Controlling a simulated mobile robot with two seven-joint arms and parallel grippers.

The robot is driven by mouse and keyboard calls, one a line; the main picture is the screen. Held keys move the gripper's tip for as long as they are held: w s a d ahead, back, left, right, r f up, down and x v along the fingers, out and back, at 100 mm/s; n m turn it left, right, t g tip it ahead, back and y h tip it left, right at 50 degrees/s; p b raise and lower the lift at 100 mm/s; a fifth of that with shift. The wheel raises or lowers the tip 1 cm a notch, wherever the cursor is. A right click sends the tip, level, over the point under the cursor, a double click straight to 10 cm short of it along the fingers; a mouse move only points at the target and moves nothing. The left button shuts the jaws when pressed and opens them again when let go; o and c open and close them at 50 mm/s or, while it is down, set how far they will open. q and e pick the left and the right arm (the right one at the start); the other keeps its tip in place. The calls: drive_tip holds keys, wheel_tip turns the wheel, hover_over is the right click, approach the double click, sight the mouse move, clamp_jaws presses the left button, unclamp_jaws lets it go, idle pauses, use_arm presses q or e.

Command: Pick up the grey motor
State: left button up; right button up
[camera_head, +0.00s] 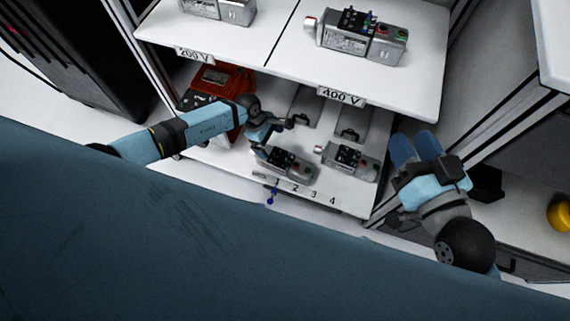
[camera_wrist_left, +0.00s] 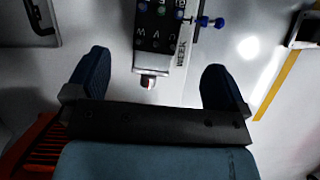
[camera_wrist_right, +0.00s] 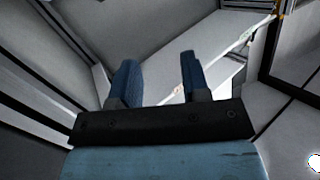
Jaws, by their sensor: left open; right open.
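Several grey motors are in view. On the lower shelf, one grey motor (camera_head: 290,166) lies at the left and another grey motor (camera_head: 352,160) to its right. On the upper shelf sit a motor at the left (camera_head: 222,10) and a motor at the right (camera_head: 362,40). My left gripper (camera_head: 274,138) is open over the lower shelf, close to the left motor. In the left wrist view that motor (camera_wrist_left: 160,35) is ahead, between the lines of the two fingers, not gripped. My right gripper (camera_head: 415,146) is open and empty, right of the shelves.
A red device (camera_head: 222,80) stands behind my left forearm on the lower shelf. Two grey handled plates (camera_head: 305,106) lie behind the lower motors. A small blue knob (camera_head: 270,197) is at the shelf's front edge. The upper shelf (camera_head: 283,65) overhangs behind, and a cabinet upright is at right.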

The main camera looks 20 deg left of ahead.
sight(284, 159)
use_arm(q)
drive_tip(key=b+x, duration=0.1)
drive_tip(key=x, duration=0.3)
drive_tip(key=shift+f, duration=0.15)
drive_tip(key=shift+b+x, duration=0.75)
drive_tip(key=shift+x, duration=0.45)
drive_tip(key=shift+d+f, duration=0.1)
drive_tip(key=shift+f, duration=0.15)
drive_tip(key=shift+s+d+f+b, duration=0.1)
drive_tip(key=shift+d+f+b, duration=0.15)
drive_tip(key=shift+f+b, duration=0.1)
drive_tip(key=b+x, duration=0.1)
drive_tip(key=x, duration=0.1)
drive_tip(key=b+x, duration=0.1)
drive_tip(key=shift+d+f+b, duration=0.3)
drive_tip(key=shift+d, duration=0.1)
drive_tip(key=shift+d+f, duration=0.1)
drive_tip(key=shift+f, duration=0.2)
drive_tip(key=c, duration=1.1)
drive_tip(key=shift+d+r, duration=0.1)
drive_tip(key=shift+r, duration=0.05)
drive_tip(key=c, duration=0.3)
use_arm(e)
drive_tip(key=w+n, duration=0.1)
drive_tip(key=w+d+n+t, duration=0.1)
drive_tip(key=w+n, duration=0.1)
drive_tip(key=n, duration=0.1)
drive_tip(key=shift+d+t+y, duration=0.4)
